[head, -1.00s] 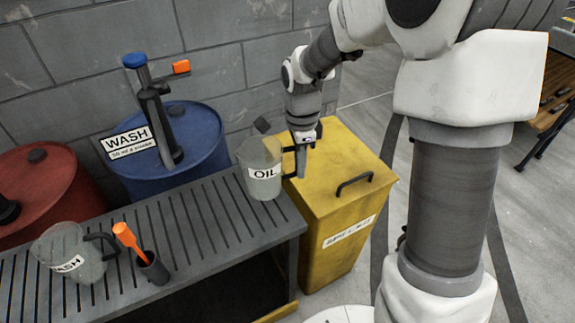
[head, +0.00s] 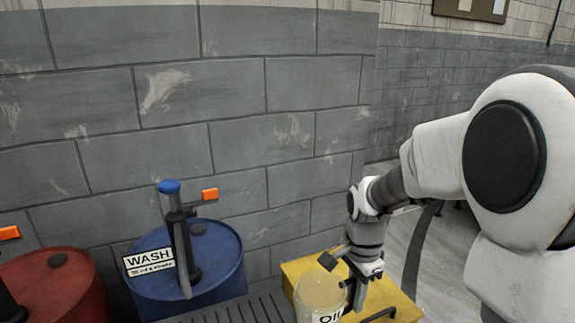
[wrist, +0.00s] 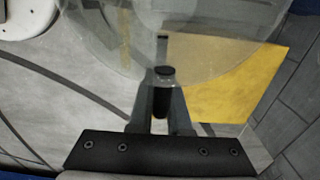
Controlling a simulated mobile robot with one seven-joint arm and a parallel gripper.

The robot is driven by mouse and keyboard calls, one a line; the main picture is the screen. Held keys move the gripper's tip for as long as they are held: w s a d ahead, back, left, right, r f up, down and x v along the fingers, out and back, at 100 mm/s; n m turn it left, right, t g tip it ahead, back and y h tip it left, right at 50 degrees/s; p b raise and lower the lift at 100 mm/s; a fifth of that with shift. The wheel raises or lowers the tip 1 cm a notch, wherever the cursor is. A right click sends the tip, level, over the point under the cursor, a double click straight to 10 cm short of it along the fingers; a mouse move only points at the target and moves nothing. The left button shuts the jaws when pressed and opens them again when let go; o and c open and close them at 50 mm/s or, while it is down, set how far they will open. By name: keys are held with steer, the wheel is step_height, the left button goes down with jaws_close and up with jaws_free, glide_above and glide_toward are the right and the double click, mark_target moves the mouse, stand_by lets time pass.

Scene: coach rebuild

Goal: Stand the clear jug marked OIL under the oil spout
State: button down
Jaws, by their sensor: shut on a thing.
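The clear jug marked OIL (head: 320,291) is at the bottom of the head view, in front of the yellow bin, its lower part cut off by the frame edge. My gripper (head: 353,284) is at its right side, shut on its dark handle. In the wrist view the fingers (wrist: 160,118) close around the dark handle (wrist: 162,98), and the clear jug body (wrist: 170,40) fills the top. Whether the jug touches anything below cannot be seen. No spout marked OIL is legible.
A red drum (head: 60,290) is at the far left, partly cut off. The slatted bench (head: 235,309) barely shows. The yellow bin (head: 300,268) is behind the jug.

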steer(key=w+n, duration=0.5)
steer(key=n, duration=0.8)
steer(key=shift+n, duration=0.3)
steer(key=r+p, duration=0.1)
steer(key=p, duration=0.4)
steer(key=s+r+p, duration=0.1)
steer(key=r+p, duration=0.1)
steer(key=p, duration=0.3)
steer(key=s+r+p, duration=0.1)
steer(key=r+p, duration=0.1)
steer(key=p, duration=0.3)
steer(key=shift+a+r+p, duration=0.15)
steer(key=shift+a+p, duration=0.1)
steer(key=shift+p, duration=0.1)
steer(key=shift+s, duration=0.1)
